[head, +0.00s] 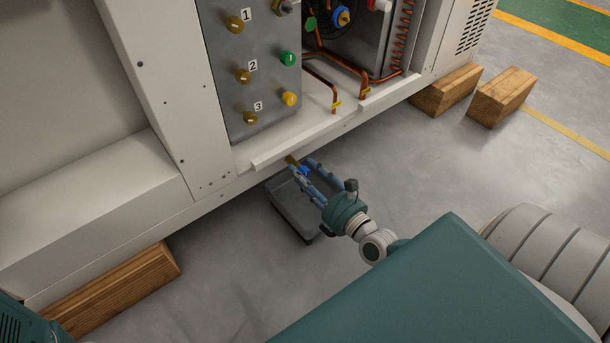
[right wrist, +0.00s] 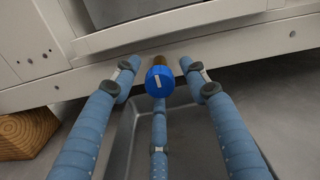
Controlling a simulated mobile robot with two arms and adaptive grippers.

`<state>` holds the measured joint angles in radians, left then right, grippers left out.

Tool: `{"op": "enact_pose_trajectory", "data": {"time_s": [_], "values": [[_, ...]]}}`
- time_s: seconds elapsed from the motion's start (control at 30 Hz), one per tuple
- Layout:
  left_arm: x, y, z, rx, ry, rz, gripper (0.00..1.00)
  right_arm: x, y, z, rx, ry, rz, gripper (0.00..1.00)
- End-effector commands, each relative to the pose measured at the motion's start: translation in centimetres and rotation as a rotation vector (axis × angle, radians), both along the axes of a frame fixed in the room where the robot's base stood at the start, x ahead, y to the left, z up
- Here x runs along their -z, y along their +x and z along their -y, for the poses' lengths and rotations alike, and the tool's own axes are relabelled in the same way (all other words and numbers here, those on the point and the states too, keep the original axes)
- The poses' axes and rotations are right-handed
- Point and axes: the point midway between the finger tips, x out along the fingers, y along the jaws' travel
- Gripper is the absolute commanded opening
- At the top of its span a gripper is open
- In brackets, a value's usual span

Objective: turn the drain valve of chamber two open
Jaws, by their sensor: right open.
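A drain valve with a round blue knob (right wrist: 160,82) on a brass stem sticks out below the lower edge of the white chamber. The knob carries a small white mark, too small to read. In the head view the brass stem (head: 291,160) shows, with the blue knob partly hidden by my fingers. My right gripper (head: 307,168) is open at the valve. In the right wrist view its blue fingers spread left, right and below the knob, with visible gaps at the sides. Contact with the lower finger cannot be told. My left gripper is not in view.
A grey tray (head: 284,208) lies on the floor below the valve. A grey panel (head: 225,60) with numbered brass, green and yellow knobs is above. Copper pipes (head: 335,75) are to its right. Wooden blocks (head: 503,96) stand at the chamber's base.

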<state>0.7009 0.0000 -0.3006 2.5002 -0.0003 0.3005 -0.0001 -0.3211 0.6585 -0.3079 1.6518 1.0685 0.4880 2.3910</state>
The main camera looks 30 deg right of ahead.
Motion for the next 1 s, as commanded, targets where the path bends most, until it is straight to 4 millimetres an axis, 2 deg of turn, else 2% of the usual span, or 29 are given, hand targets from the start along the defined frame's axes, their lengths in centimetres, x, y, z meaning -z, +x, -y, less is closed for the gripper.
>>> {"op": "enact_pose_trajectory", "data": {"time_s": [0.1,0.3,0.33,0.67,1.0], "values": [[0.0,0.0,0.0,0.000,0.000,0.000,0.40,0.0,0.0,0.0,0.000,0.000,0.000,0.42],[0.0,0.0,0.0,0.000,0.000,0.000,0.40,0.0,0.0,0.0,0.000,0.000,0.000,0.03],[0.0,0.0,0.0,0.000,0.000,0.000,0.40,0.0,0.0,0.0,0.000,0.000,0.000,0.00],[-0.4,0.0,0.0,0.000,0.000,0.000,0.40,-0.1,0.0,0.0,0.001,-0.035,0.002,0.00],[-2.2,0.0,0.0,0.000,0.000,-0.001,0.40,-0.3,0.0,0.0,0.001,-0.251,0.018,0.00]]}}
